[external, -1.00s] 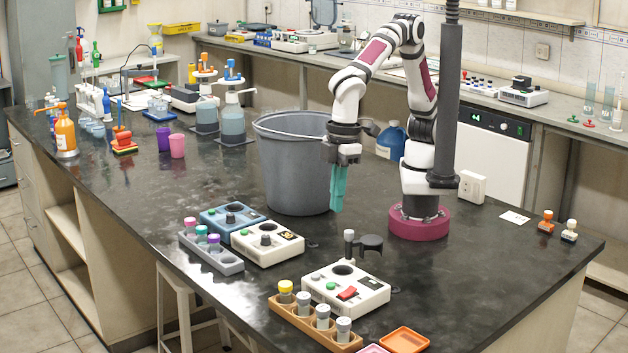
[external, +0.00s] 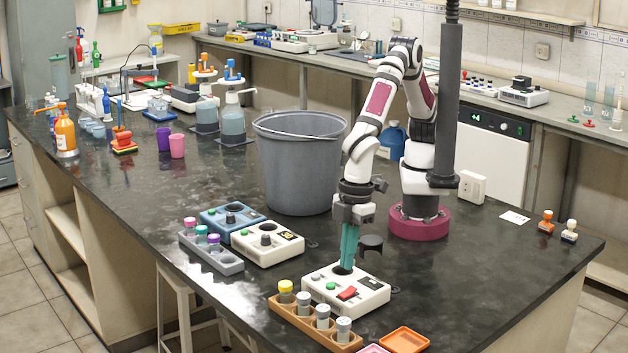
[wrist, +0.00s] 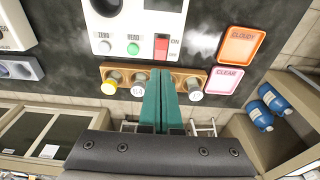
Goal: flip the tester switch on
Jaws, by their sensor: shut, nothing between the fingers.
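The tester is a white box (external: 330,280) near the front edge of the bench. Its red switch (external: 347,293) sits on the top face, to the right of a green button (external: 330,286). In the wrist view the red switch (wrist: 162,47) lies beside the printed word ON, with the READ button (wrist: 133,48) to its left. My gripper (external: 346,267), with teal fingers, is shut and empty, pointing down over the back of the tester. In the wrist view my fingertips (wrist: 166,74) show just below the switch; I cannot tell their exact height.
A wooden rack (external: 312,324) of capped vials stands in front of the tester. An orange tray (external: 404,340) marked CLOUDY and a pink tray (wrist: 225,80) marked CLEAR lie right of it. A dark cap on an arm (external: 371,243) rises behind. A second white device (external: 266,243) stands left.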

